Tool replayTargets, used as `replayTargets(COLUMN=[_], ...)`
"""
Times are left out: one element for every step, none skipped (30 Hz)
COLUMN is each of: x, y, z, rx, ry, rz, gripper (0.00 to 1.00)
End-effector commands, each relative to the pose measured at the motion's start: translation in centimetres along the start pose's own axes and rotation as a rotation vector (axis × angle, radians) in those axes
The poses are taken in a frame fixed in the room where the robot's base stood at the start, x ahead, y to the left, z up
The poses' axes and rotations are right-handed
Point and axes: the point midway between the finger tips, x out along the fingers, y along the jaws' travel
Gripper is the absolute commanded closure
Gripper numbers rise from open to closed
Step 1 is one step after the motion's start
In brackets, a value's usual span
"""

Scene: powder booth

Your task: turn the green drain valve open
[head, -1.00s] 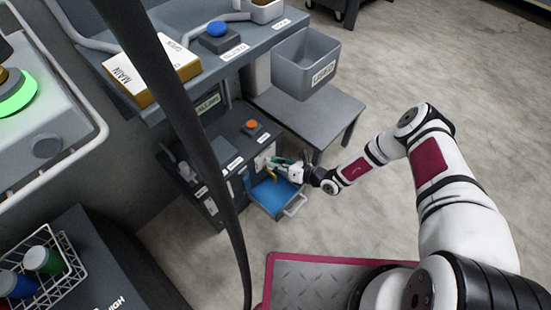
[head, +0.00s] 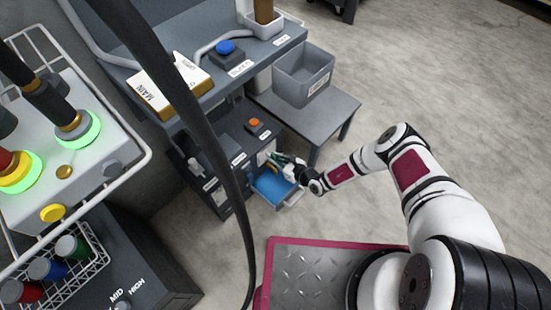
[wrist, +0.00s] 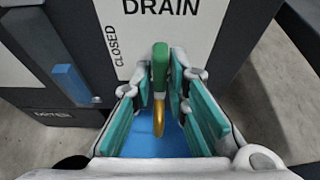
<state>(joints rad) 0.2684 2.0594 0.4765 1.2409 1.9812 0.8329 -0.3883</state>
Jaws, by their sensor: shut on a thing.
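The green drain valve handle (wrist: 160,66) stands out from the cabinet front under the DRAIN label (wrist: 172,10) in the wrist view. My gripper (wrist: 161,84) has its teal-padded fingers on either side of the handle and is shut on it. A brass spout (wrist: 158,118) hangs below the handle, between the fingers. The word CLOSED is printed sideways to the left of the handle; any OPEN mark is out of view. In the head view my gripper (head: 291,168) is at the cabinet front, and the handle is too small to make out clearly.
A blue-lined tray (head: 272,187) sits below the spout. A grey bin (head: 304,76) stands on a low table to the right. An orange button (head: 254,123) is on the cabinet top. A dark vertical post (head: 205,130) crosses the head view. The floor at right is open.

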Motion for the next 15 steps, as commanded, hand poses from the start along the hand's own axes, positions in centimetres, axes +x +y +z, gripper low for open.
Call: replayTargets(x=[-0.04, -0.04, -0.03, -0.03, -0.03, -0.03, -0.02, -0.02, -0.02, -0.02, -0.02, -0.02, -0.02, -0.01, -0.01], y=[-0.06, -0.07, -0.07, -0.07, -0.07, -0.07, -0.07, -0.07, -0.07, -0.07, -0.07, -0.07, -0.06, -0.06, -0.05], z=[-0.02, -0.03, -0.04, -0.04, -0.04, -0.04, -0.04, -0.04, -0.04, -0.04, -0.04, -0.04, -0.03, -0.03, -0.02], rx=[-0.002, -0.002, -0.002, -0.002, -0.002, -0.001, -0.001, -0.001, -0.001, -0.001, -0.001, -0.001, -0.001, -0.001, 0.0], ry=[0.0, 0.0, 0.0, 0.0, 0.0, 0.0, 0.0, 0.0, 0.0, 0.0, 0.0, 0.0, 0.0, 0.0, 0.0], rz=[-0.002, -0.002, -0.002, -0.002, -0.002, -0.002, -0.002, -0.002, -0.002, -0.002, -0.002, -0.002, -0.002, -0.001, -0.001], gripper=[1.0, 1.0, 1.0, 1.0, 1.0, 1.0, 1.0, 1.0, 1.0, 1.0, 0.79, 0.7, 0.7, 0.7, 0.7])
